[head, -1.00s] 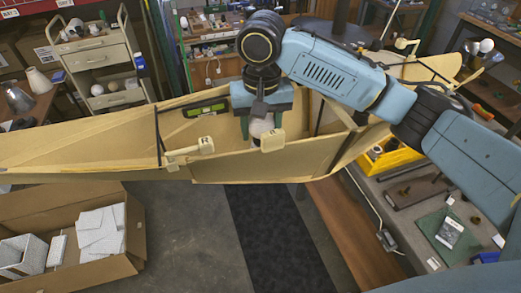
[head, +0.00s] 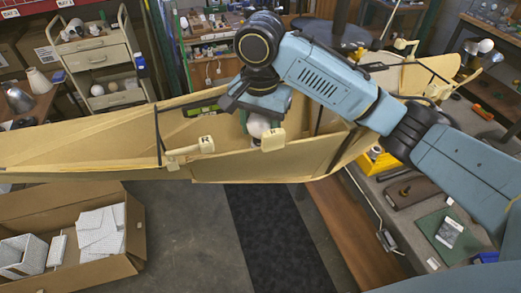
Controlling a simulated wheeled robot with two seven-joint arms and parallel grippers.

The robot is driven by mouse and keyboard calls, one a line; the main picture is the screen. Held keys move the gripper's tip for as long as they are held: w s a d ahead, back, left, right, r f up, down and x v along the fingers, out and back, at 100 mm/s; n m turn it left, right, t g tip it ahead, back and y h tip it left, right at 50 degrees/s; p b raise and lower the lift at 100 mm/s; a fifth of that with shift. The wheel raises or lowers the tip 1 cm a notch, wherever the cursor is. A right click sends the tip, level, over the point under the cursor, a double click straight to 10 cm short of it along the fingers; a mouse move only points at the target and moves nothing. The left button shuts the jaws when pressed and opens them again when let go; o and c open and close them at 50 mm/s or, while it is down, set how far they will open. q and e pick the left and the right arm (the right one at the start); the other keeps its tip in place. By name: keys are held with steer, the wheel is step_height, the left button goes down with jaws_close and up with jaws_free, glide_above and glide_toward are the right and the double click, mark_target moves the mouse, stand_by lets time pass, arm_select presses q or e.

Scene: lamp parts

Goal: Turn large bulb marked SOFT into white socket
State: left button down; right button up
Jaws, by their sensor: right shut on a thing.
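My right gripper (head: 260,118) points down inside a long tan boat-shaped frame (head: 95,145) in the middle of the head view. It is shut on a white round bulb (head: 258,127), whose lower part shows below the jaws. No marking on the bulb can be read. A cream block (head: 272,140) on the frame's near rim stands just in front of the bulb. A similar cream block (head: 206,145) with a dark letter sits to its left on the rim. The bulb's lower end and any white socket under it are hidden. My left gripper is out of view.
A green level (head: 203,108) lies inside the frame, left of the gripper. An open carton (head: 135,235) with white pieces stands at lower left. A workbench (head: 400,215) with a yellow bin (head: 377,162) is at right. Bare floor lies in front of the frame.

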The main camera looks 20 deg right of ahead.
steer(key=m, duration=0.6)
steer(key=shift+s+a+f+m, duration=0.1)
steer(key=shift+s+f+m, duration=0.05)
steer(key=shift+f+m, duration=0.15)
steer(key=shift+r, duration=0.1)
steer(key=m, duration=0.7)
